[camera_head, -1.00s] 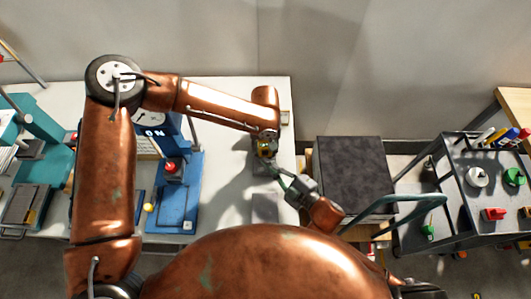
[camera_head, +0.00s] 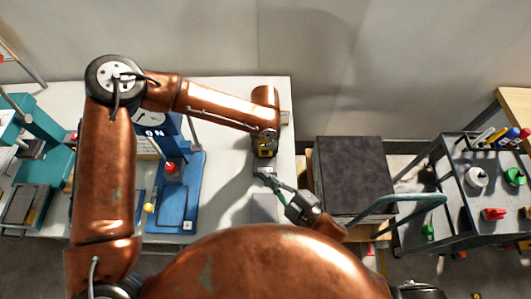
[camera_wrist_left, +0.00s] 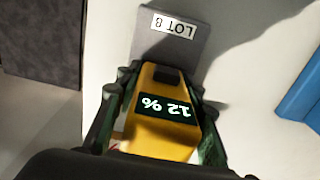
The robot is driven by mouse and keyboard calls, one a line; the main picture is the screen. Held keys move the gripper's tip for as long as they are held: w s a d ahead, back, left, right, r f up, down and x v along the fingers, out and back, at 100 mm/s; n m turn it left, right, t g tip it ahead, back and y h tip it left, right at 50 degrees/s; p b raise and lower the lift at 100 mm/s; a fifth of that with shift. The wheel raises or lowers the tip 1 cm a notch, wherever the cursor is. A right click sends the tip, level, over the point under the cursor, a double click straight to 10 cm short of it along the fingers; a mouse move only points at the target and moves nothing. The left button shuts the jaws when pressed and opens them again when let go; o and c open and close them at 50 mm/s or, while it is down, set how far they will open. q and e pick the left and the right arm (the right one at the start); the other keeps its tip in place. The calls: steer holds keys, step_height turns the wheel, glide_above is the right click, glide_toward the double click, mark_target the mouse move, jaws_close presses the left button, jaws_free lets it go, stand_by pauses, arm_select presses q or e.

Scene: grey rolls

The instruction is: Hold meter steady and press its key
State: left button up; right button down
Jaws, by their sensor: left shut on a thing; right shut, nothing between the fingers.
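The yellow meter (camera_wrist_left: 165,125) has a lit dark display reading "12 %" in the left wrist view, upside down there. A dark patch, perhaps the key, shows at the meter's far end in the wrist view; I cannot tell for sure. My right gripper (camera_head: 266,174) is shut and empty, just below the meter in the head view and apart from it.
A grey block labelled "LOT 8" (camera_wrist_left: 180,32) lies on the white table (camera_head: 235,100) by the meter. A blue stand with a red knob (camera_head: 171,168) stands to the left. A black-topped box (camera_head: 354,175) and a grey cart (camera_head: 455,195) stand to the right.

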stand_by(0.3)
arm_select(q)
steer(key=o, duration=1.4)
